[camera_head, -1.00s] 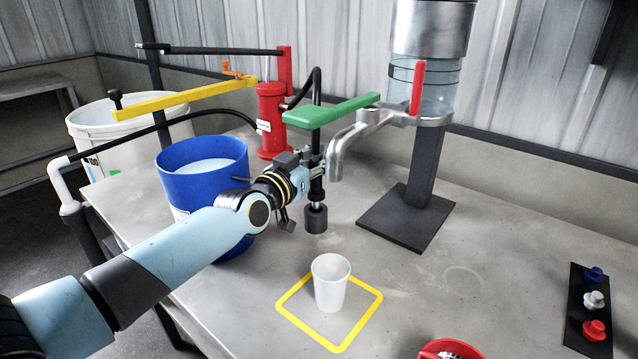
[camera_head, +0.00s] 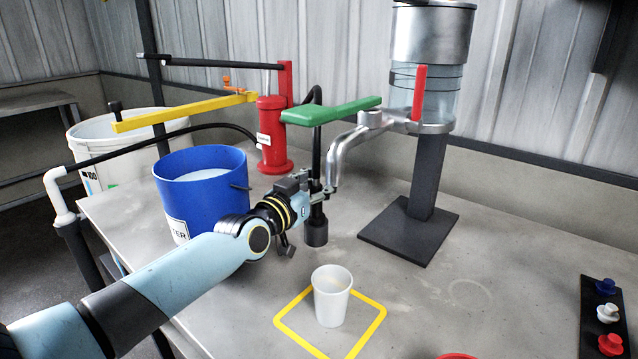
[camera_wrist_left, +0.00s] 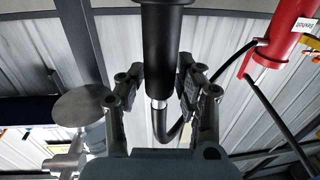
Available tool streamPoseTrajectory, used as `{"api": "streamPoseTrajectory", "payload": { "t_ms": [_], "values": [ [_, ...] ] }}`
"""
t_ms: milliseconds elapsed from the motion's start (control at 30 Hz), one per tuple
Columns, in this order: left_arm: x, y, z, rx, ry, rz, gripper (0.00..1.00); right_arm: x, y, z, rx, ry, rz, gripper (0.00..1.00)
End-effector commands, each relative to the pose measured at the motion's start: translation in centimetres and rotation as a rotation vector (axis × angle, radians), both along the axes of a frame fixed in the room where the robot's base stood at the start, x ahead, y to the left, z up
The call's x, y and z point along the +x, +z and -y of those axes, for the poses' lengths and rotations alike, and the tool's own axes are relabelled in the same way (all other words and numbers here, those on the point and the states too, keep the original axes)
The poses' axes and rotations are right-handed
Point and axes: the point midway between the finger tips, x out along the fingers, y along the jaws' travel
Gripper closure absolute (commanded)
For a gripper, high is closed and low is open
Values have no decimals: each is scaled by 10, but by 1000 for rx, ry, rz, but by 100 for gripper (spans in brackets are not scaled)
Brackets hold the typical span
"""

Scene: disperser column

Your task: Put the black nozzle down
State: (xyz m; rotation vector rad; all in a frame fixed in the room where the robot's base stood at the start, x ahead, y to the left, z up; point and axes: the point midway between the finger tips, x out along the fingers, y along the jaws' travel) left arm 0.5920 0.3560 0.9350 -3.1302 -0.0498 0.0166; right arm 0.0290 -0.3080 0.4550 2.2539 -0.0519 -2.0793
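The black nozzle (camera_head: 316,232) hangs upright from a black hose, its wide round end down, low over the grey table behind the white cup (camera_head: 331,299). I cannot tell whether it touches the table. My left gripper (camera_head: 317,190) reaches in from the left and is shut on the nozzle's upper part. In the left wrist view the nozzle (camera_wrist_left: 162,40) shows as a dark cylinder with a finger against each side. My right gripper is not in view.
A yellow square outline (camera_head: 289,315) surrounds the cup. A blue bucket (camera_head: 203,205) and red pump (camera_head: 272,140) stand left and behind. The metal dispenser's dark foot (camera_head: 408,235) is right of the nozzle. A button panel (camera_head: 606,315) lies far right. Table between is clear.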

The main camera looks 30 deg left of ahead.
Motion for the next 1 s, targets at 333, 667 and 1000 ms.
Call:
{"api": "streamPoseTrajectory", "payload": {
  "t_ms": [333,667,1000],
  "values": [
    [-27,6,1,1,-1,-4,65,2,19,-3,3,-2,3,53],
    [-98,6,3,-1,-1,-2,65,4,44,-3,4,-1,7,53],
    [-121,4,4,0,0,0,65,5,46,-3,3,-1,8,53]
  ]
}}
